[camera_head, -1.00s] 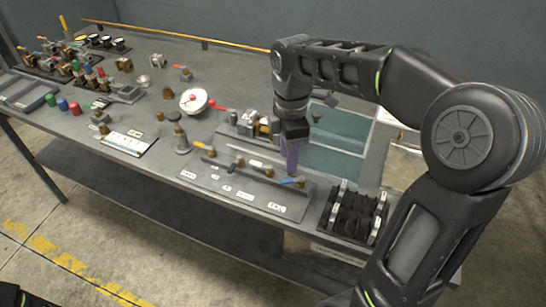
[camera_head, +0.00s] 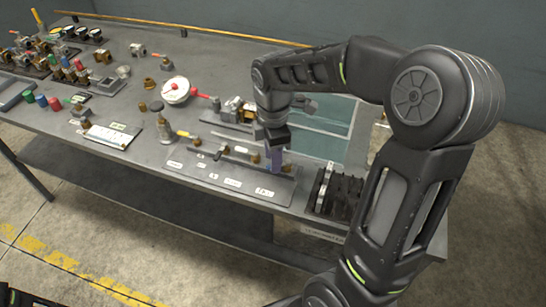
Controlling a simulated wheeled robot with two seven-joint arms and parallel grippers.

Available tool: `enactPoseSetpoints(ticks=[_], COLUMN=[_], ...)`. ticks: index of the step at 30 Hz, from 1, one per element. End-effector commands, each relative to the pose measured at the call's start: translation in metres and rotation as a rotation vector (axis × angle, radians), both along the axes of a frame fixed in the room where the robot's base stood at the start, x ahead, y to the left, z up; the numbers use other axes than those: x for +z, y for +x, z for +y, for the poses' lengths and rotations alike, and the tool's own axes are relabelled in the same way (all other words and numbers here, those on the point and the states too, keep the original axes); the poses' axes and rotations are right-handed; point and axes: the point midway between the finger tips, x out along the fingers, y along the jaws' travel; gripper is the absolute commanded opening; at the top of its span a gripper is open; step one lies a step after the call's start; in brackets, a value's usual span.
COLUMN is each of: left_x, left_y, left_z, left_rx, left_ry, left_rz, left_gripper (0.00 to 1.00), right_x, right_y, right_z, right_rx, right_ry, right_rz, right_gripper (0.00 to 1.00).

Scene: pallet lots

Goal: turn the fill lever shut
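A grey valve panel (camera_head: 214,172) with a pipe, brass fittings and small white labels lies along the front of the bench. A yellow lever (camera_head: 185,134) sticks out at its left end. The labels are too small to read, so I cannot tell which lever is marked fill. My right gripper (camera_head: 276,167) points down at the panel's right end, with its purple fingers low over the pipe. The blue lever there is hidden behind the fingers. I cannot tell whether they touch it or how far apart they are. My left gripper does not show.
A black ribbed rack (camera_head: 338,190) stands just right of the panel. A white round gauge with a red part (camera_head: 176,90) and a brass fitting (camera_head: 164,130) stand behind and left. A teal tray (camera_head: 322,132) is behind my gripper. Several small valves crowd the far left.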

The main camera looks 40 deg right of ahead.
Motion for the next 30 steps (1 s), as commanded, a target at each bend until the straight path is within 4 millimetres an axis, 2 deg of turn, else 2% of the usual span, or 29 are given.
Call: enactPoseSetpoints(ticks=[3,11,24,30], left_x=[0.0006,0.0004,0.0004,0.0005], left_y=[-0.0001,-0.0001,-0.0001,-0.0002], left_z=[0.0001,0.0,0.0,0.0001], left_rx=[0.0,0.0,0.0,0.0], left_ry=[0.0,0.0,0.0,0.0], left_rz=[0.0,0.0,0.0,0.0], left_gripper=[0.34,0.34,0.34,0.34], right_x=[-0.008,-0.0092,-0.0088,-0.0088], right_y=[-0.0006,-0.0002,-0.0002,-0.0002], right_z=[0.0002,0.0001,0.0001,0.0001], right_rx=[0.001,0.0,0.0,0.0], right_ry=[0.0,0.0,0.0,0.0], right_rz=[0.002,0.0,0.0,0.0], right_gripper=[0.34,0.34,0.0,0.0])
